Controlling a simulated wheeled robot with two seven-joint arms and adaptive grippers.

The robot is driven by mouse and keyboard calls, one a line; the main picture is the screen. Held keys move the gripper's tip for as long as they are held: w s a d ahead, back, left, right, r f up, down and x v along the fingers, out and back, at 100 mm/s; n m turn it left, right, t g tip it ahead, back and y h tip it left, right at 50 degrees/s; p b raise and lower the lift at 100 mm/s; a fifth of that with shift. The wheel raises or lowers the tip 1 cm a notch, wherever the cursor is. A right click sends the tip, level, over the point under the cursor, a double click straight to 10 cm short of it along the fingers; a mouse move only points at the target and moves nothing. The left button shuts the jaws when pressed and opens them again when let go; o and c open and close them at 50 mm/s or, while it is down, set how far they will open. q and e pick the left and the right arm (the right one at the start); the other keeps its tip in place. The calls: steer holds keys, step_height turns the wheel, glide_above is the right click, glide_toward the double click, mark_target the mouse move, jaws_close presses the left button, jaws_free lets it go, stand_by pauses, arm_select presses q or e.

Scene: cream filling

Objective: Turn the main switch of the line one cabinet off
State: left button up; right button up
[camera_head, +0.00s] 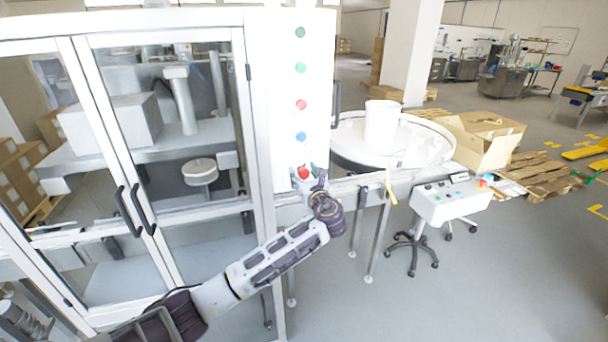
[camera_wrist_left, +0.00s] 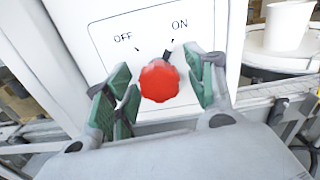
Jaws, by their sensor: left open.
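The main switch (camera_head: 304,173) is a red knob low on the white cabinet panel (camera_head: 287,98). In the left wrist view the red knob (camera_wrist_left: 159,81) sits below the printed words OFF, at left, and ON, at right. A dark pointer mark beside the knob leans up toward ON. My left gripper (camera_head: 313,182) is at the panel's lower end. In the wrist view its green-padded fingers (camera_wrist_left: 160,88) are open, one on each side of the knob, with gaps visible between the pads and the knob. My right gripper is in neither view.
Green, red and blue buttons (camera_head: 301,105) run up the panel above the switch. Glass doors with dark handles (camera_head: 137,210) stand at left. A round table (camera_head: 347,150) with a white tub (camera_head: 382,123) and a wheeled control box (camera_head: 450,201) stand at right.

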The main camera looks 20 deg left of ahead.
arm_select(q)
steer(key=c, duration=0.9)
steer(key=shift+c, duration=0.7)
